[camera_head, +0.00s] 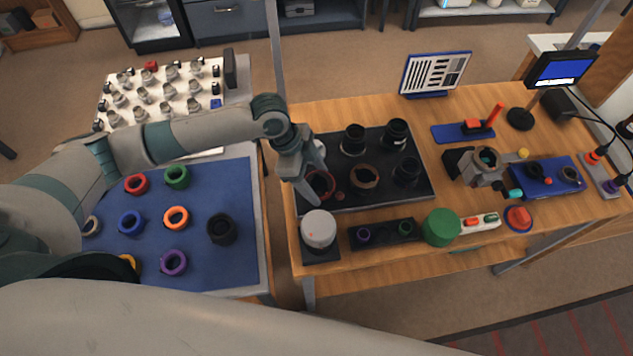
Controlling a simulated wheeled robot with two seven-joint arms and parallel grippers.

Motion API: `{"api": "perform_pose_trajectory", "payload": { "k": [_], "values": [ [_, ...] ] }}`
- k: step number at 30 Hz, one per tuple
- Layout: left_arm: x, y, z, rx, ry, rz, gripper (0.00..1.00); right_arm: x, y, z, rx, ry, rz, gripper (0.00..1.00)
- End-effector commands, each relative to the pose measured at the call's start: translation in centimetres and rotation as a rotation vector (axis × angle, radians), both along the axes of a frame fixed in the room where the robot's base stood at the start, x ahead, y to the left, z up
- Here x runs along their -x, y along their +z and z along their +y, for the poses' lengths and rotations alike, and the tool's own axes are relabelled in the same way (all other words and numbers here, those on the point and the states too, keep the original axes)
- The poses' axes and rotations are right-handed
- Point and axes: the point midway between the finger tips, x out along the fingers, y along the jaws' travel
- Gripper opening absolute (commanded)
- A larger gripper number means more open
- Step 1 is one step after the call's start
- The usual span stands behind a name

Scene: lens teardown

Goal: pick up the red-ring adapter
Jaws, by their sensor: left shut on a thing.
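My left gripper (314,188) reaches down over the left end of the black mat (383,191) on the wooden table. It is shut on the red-ring adapter (321,185), a dark round part with a reddish rim. The gripper fingers hide part of the adapter, and I cannot tell whether it touches the mat. My right gripper is not in view.
Several dark lens parts, among them a brown-rimmed ring (364,176), stand on the black mat. A grey-white cylinder (318,230) stands just in front of the gripper. A green cylinder (440,227) is further right. Coloured rings lie on the blue mat (205,262) at left.

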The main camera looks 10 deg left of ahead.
Motion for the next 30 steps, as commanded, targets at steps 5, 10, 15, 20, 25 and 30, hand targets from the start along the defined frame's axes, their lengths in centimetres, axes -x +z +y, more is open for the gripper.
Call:
{"api": "perform_pose_trajectory", "payload": {
  "k": [5,10,15,20,25,30],
  "values": [
    [-0.1,2.0,0.0,0.002,-0.002,-0.005,0.39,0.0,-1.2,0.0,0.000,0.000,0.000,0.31],
    [-0.3,4.1,-2.2,0.004,-0.006,-0.005,0.39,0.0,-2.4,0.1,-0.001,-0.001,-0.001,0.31],
    [-0.8,6.1,-5.5,0.003,-0.006,-0.005,0.39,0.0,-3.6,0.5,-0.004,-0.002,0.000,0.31],
    [-1.1,7.9,-8.3,0.003,-0.004,-0.004,0.39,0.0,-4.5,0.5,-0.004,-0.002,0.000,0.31],
    [-1.4,9.3,-10.4,0.001,-0.002,-0.003,0.39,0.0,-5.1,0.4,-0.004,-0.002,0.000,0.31],
    [-1.6,10.1,-11.4,0.001,-0.001,-0.001,0.39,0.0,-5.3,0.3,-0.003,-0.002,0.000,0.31]
  ]
}}
